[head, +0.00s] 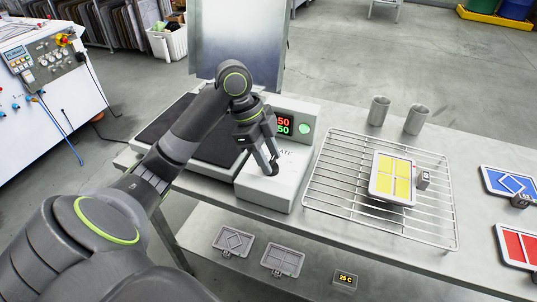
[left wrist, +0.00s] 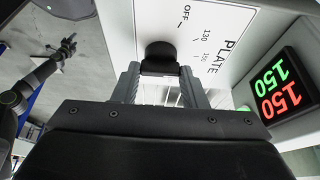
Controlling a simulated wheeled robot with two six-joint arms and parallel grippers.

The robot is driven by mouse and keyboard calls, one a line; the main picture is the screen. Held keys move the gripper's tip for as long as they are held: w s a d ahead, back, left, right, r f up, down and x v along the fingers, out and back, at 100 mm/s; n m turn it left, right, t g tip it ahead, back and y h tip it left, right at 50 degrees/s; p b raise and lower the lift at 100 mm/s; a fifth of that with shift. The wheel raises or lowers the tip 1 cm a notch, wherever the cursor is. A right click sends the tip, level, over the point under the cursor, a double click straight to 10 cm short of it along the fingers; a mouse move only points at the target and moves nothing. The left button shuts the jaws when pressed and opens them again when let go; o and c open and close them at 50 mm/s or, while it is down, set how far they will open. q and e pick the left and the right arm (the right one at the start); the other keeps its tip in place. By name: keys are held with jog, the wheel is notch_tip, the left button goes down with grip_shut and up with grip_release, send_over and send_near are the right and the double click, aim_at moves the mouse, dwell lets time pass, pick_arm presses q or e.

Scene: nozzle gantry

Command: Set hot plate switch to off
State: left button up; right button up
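The hot plate's control box (head: 283,182) stands on the metal bench and reads red 150 over green 150; the display (left wrist: 277,85) also shows in the left wrist view. The black switch knob (left wrist: 160,58) sits on its face beside the labels OFF, 130 and 150. Which label it points to is unclear. My left gripper (head: 270,168) is at the knob from above. In the left wrist view its fingers (left wrist: 160,76) flank the knob on both sides with no clear gap. A dark arm, seemingly my right, ends in a small gripper (left wrist: 65,50).
A wire rack (head: 325,190) holds a yellow panel (head: 391,177). Two metal cups (head: 379,110) stand behind it. Blue (head: 511,183) and red (head: 517,246) panels lie at the right. A metal panel (head: 240,45) rises behind the arm. Grey frames (head: 234,241) lie on the lower shelf.

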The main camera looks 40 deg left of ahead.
pick_arm(q)
jog(key=shift+c, duration=0.8)
jog(key=shift+r+n+p, duration=0.15)
jog(key=shift+n+p, duration=0.25)
jog(key=shift+p, duration=0.15)
jog(key=n+t+y+p, duration=0.1)
jog(key=n+p, duration=0.2)
jog(key=p, duration=0.2)
jog(key=n+t+y+p, duration=0.1)
jog(key=n+p, duration=0.3)
jog(key=p, duration=0.1)
jog(key=n+t+y+p, duration=0.1)
jog(key=n+p, duration=0.3)
jog(key=p, duration=0.1)
jog(key=shift+s+d+r, duration=0.15)
jog(key=shift+s+d, duration=0.15)
jog(key=shift+f+n+y+p, duration=0.25)
jog(key=shift+n+y+p, duration=0.25)
jog(key=shift+n+p, duration=0.75)
jog(key=shift+t, duration=0.3)
jog(key=o, duration=1)
